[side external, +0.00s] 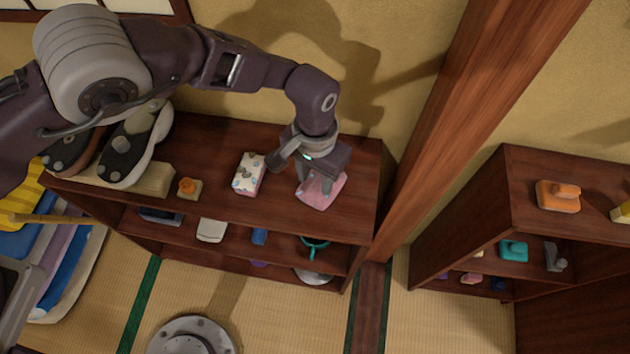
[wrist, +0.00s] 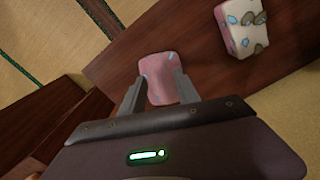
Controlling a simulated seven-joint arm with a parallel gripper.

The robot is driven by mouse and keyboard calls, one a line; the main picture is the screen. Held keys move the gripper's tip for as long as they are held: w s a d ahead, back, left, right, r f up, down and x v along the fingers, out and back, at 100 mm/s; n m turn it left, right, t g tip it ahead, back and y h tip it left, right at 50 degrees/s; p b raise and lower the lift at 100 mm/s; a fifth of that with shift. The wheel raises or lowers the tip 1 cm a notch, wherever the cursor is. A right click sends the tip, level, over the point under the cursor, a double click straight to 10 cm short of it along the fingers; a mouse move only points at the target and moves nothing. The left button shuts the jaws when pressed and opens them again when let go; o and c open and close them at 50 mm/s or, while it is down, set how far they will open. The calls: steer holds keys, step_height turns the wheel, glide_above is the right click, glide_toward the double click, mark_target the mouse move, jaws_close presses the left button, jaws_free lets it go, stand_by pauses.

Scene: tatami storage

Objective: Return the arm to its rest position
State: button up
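My gripper (side external: 314,182) points down at the right end of the dark wooden shelf top (side external: 215,150). A pink item with small blue marks (side external: 330,191) lies there under and around the fingers. In the wrist view my gripper (wrist: 159,78) has its fingers spread apart, one near each side of the pink item (wrist: 161,80). I cannot tell whether the fingers touch it.
A white-and-pink patterned box (side external: 247,178) stands just left of my gripper. Farther left are an orange-topped block (side external: 188,187) and dark shoes (side external: 125,145) on a board. A wooden post (side external: 440,120) and a second shelf (side external: 560,185) stand to the right.

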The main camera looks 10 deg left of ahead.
steer(key=shift+w+a+r, duration=0.1)
steer(key=shift+r, duration=2)
steer(key=a+r+n+t+h, duration=0.1)
steer(key=a+r, duration=0.8)
steer(key=r, duration=0.4)
steer(key=a+r+n+t+h, duration=0.1)
steer(key=a+r+n, duration=0.1)
steer(key=a+r, duration=1)
steer(key=s+a+r+n+t, duration=0.1)
steer(key=s+a+r, duration=0.3)
steer(key=s+a, duration=0.15)
steer(key=s+a+r+t, duration=0.1)
steer(key=s+a+r, duration=0.35)
steer(key=s, duration=0.25)
steer(key=s+a+f+t+y, duration=0.1)
steer(key=s+a+f+y, duration=0.1)
steer(key=s, duration=0.6)
steer(key=shift+a+f+n+t, duration=0.3)
steer(key=shift+a+f, duration=0.45)
steer(key=shift+a, duration=0.3)
